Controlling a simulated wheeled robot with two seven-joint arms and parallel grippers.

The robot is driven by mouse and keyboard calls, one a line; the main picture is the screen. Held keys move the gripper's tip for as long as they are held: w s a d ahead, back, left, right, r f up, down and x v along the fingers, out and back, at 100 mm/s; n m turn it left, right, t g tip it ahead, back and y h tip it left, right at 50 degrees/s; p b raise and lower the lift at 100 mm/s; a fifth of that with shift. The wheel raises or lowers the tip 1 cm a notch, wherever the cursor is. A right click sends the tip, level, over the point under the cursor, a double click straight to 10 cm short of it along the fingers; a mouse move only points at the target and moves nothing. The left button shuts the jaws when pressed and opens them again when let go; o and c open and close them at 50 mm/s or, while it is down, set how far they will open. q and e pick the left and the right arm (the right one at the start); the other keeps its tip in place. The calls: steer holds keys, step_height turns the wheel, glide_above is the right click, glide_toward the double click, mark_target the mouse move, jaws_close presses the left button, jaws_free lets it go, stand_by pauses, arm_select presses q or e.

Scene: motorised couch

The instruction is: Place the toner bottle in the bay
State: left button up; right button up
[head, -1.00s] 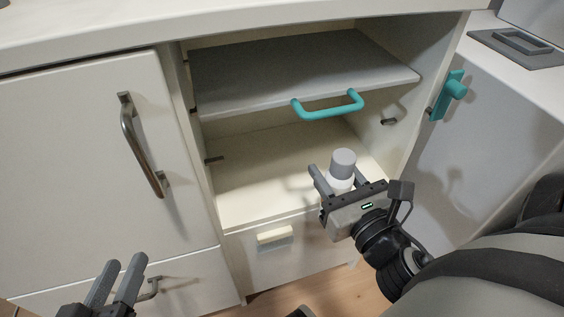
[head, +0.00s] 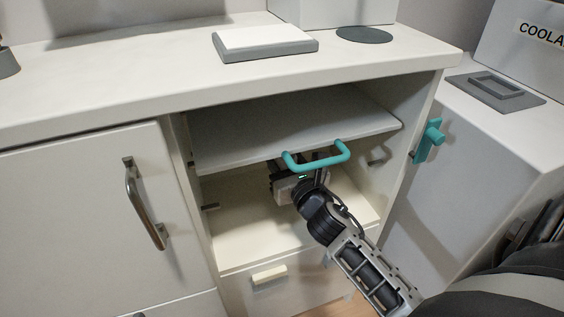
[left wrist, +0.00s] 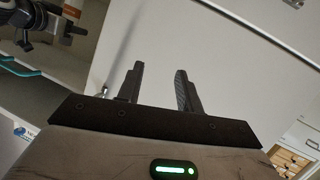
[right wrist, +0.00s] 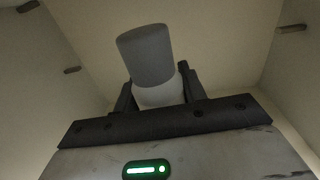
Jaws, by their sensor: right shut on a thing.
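The toner bottle (right wrist: 148,58), white with a grey cap, shows in the right wrist view, upright to slightly tilted between the fingers. My right gripper (right wrist: 155,92) is shut on it. In the head view my right gripper (head: 290,187) is inside the open bay (head: 235,235), below the grey shelf with the teal handle (head: 318,160). The bottle is hidden there behind the gripper and shelf. I cannot tell whether it touches the bay floor. My left gripper (left wrist: 160,82) has its fingers apart with nothing between them; it is outside the head view.
The shelf (head: 285,125) sits close above my right gripper, and the bay's side walls flank it. A closed cabinet door (head: 75,215) is at left, a drawer (head: 290,285) below. A teal latch (head: 428,140) is on the right outer side. The bay floor's front left is clear.

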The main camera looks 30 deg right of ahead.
steer(key=shift+w+f+b, duration=0.2)
steer(key=shift+f+b, duration=0.65)
steer(key=shift+b, duration=0.1)
arm_select(q)
steer(key=shift+w+d+r+n+t+h, duration=0.15)
steer(key=shift+d+r+n+t+h, duration=0.15)
steer(key=shift+r, duration=0.15)
arm_select(e)
steer(key=shift+r, duration=0.15)
